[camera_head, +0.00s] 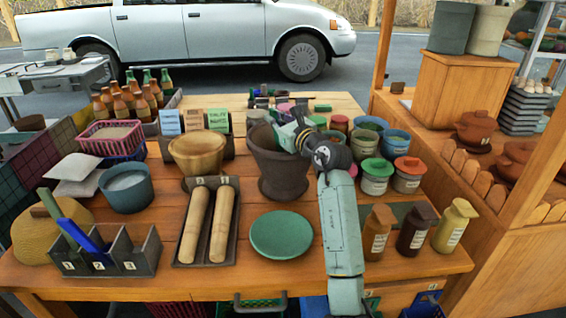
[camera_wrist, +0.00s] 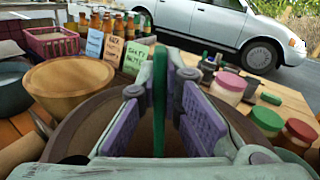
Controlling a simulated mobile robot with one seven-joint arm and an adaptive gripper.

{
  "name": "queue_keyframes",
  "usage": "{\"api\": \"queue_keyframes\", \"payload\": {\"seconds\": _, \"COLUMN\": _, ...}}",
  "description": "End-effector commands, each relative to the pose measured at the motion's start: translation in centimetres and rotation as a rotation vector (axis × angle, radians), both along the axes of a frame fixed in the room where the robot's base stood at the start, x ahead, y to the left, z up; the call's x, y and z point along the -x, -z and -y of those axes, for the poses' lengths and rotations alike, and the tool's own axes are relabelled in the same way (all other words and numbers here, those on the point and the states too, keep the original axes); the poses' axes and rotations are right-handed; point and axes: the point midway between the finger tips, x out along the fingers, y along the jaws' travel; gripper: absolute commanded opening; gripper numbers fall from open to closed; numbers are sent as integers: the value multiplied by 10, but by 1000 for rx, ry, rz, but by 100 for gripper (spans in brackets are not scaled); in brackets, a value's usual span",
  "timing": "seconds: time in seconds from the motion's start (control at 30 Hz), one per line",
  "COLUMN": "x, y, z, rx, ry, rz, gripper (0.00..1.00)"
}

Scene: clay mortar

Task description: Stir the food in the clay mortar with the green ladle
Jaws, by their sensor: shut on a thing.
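The clay mortar (camera_head: 284,176) is a dark brown pot standing upright in the middle of the table. Its broad brown rim and wall (camera_wrist: 85,125) also show in the wrist view, beneath the fingers. My gripper (camera_head: 288,132) is above the mortar's opening. In the wrist view my gripper (camera_wrist: 170,110) has its purple finger pads shut on the upright handle of the green ladle (camera_wrist: 160,80). The ladle's lower end is hidden by the gripper. The food inside the mortar cannot be seen in either view.
A wooden bowl (camera_head: 197,153) stands just left of the mortar, with rolling pins in a tray (camera_head: 205,258) before it. A green plate (camera_head: 281,235) lies in front. Lidded jars (camera_head: 375,178) stand close on the right. A divided holder (camera_head: 110,262) has green and blue handles.

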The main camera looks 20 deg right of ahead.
Motion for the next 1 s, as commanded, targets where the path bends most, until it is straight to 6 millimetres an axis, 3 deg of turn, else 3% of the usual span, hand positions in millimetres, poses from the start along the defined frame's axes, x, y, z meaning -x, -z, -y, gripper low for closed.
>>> {"api": "queue_keyframes", "payload": {"seconds": 0.03, "x": -2, "y": 12, "z": 5, "rx": -1, "ry": 9, "rz": -18, "gripper": 0}}
{"api": "queue_keyframes", "payload": {"seconds": 0.07, "x": -2, "y": 10, "z": 5, "rx": 0, "ry": 9, "rz": -18, "gripper": 0}}
{"api": "queue_keyframes", "payload": {"seconds": 1.0, "x": 0, "y": -110, "z": 3, "rx": 1, "ry": 6, "rz": -4, "gripper": 0}}
